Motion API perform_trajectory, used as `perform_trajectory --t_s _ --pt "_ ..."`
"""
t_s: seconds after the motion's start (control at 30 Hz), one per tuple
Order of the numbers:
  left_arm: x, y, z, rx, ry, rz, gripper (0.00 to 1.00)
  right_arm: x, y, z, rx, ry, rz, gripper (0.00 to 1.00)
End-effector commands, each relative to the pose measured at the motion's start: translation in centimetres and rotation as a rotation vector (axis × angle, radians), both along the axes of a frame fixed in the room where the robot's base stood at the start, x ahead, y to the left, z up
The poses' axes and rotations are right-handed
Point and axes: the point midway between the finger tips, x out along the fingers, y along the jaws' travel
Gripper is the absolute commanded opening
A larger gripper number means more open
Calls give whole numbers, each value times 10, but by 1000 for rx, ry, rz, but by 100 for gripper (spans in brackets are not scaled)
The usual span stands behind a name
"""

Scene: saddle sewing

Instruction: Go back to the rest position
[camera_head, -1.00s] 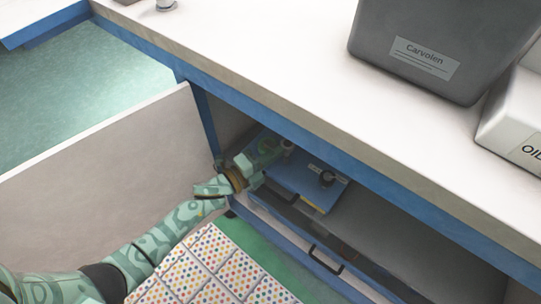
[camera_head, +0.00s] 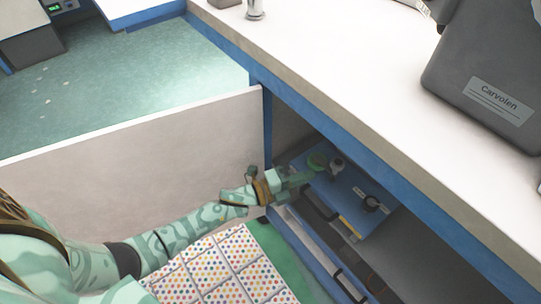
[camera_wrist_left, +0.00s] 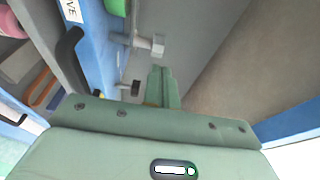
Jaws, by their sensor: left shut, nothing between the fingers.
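My left arm comes in from the lower left in the head view. In the left wrist view my left gripper (camera_wrist_left: 163,86) is shut and empty. A grey bolt-like knob (camera_wrist_left: 151,45) and a blue face (camera_wrist_left: 93,45) show close beyond it. Whether the fingers touch anything is unclear. My right gripper is not in view.
An open pale cabinet door (camera_head: 150,155) stands left, behind my forearm. The counter edge (camera_head: 345,110) overhangs the panel. A drawer with a dark handle (camera_head: 349,287) is below. A grey Carvolen bin (camera_head: 470,75) stands on the counter.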

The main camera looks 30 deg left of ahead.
Motion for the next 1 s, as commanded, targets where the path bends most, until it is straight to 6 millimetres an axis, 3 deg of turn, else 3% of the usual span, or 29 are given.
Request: perform_trajectory --t_s 0.43,0.87,0.97,1.0 --pt "-61 44 1 3 0 1 0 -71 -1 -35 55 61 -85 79" --pt "-73 52 -2 -14 41 24 0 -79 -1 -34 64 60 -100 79" --pt "-93 63 -11 -79 191 116 0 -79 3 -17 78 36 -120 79" --pt "-109 70 -20 -123 292 178 0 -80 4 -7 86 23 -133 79"
